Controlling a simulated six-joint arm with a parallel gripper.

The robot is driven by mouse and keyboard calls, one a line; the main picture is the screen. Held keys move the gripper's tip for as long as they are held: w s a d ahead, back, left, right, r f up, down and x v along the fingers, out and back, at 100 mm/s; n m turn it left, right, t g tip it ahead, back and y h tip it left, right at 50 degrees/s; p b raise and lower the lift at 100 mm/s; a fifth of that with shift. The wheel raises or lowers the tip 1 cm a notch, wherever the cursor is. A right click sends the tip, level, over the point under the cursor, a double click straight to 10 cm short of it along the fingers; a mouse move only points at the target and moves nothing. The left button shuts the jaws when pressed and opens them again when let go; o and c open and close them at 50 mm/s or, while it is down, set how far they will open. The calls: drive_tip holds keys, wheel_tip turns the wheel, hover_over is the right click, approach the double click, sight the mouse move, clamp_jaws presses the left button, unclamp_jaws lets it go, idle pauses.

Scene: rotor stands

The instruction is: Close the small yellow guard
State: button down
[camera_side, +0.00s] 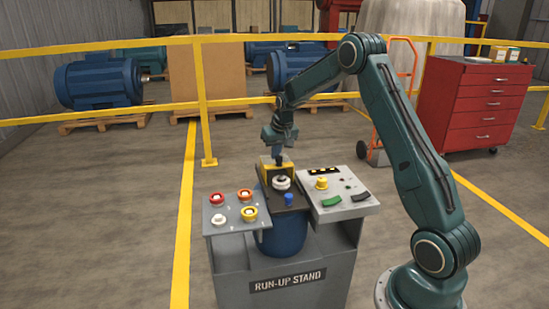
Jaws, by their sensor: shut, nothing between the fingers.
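The small yellow guard (264,167) is at the back of the dark middle plate of the run-up stand, behind a pale round part (281,183). It appears raised, but its exact angle is hard to tell at this size. My gripper (279,158) is shut and empty. It points down right at the guard's upper edge; I cannot tell whether it touches it. The gripper hides part of the guard.
A left panel (236,228) carries red, yellow and white knobs. A right panel (346,203) has a yellow knob (321,183) and green and black switches. A blue knob (289,199) stands in front of the pale part. Yellow railing (203,100) runs behind.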

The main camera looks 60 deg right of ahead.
drive_tip(key=s+a, duration=0.5)
drive_tip(key=shift+s+a, duration=0.1)
drive_tip(key=shift+s+a+f, duration=0.1)
drive_tip(key=shift+s+a, duration=0.1)
drive_tip(key=shift+s, duration=0.05)
drive_tip(key=shift+w, duration=0.2)
